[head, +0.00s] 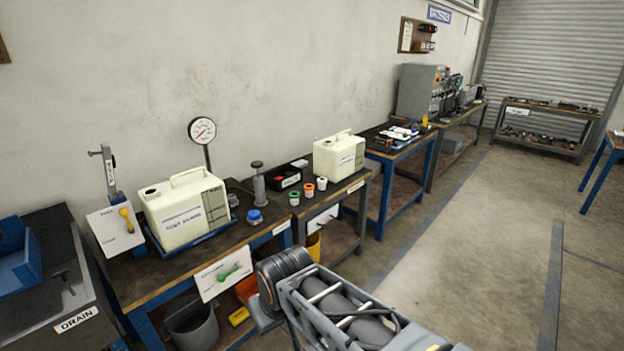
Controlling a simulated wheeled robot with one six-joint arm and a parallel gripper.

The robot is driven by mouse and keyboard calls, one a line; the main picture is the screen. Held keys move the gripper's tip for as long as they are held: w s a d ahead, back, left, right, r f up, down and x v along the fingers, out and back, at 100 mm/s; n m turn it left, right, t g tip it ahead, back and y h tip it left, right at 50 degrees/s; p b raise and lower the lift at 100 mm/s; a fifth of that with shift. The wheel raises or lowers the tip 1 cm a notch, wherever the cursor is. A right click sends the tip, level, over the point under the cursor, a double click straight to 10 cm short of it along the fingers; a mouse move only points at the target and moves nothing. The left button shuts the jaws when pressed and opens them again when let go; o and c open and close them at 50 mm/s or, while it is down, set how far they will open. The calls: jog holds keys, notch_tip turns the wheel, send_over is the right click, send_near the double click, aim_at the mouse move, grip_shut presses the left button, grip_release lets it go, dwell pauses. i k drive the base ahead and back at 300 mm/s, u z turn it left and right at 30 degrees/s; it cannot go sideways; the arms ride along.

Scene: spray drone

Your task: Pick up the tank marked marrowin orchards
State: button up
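Two cream tanks with moulded top handles show in the head view. The nearer tank (184,212) stands upright in a blue tray on a dark-topped bench at the left. Its front label is blurred and looks like "TEST STAND". The farther tank (338,157) stands upright on the adjoining bench, near the middle of the picture. Its label is too small to read, so I cannot tell which tank is marked marrowin orchards. My arm rises from the bottom edge in front of the benches. My gripper is not in view.
A dial gauge (202,131) stands behind the nearer tank. A hand pump (259,184), a blue cap (254,217) and small coloured-top pots sit between the tanks. A drain sink (78,318) is at far left. The floor (470,240) to the right is clear.

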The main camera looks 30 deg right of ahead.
aim_at(337, 157)
jog(key=z, duration=2.55)
jog(key=i, duration=2.15)
jog(key=u, duration=2.95)
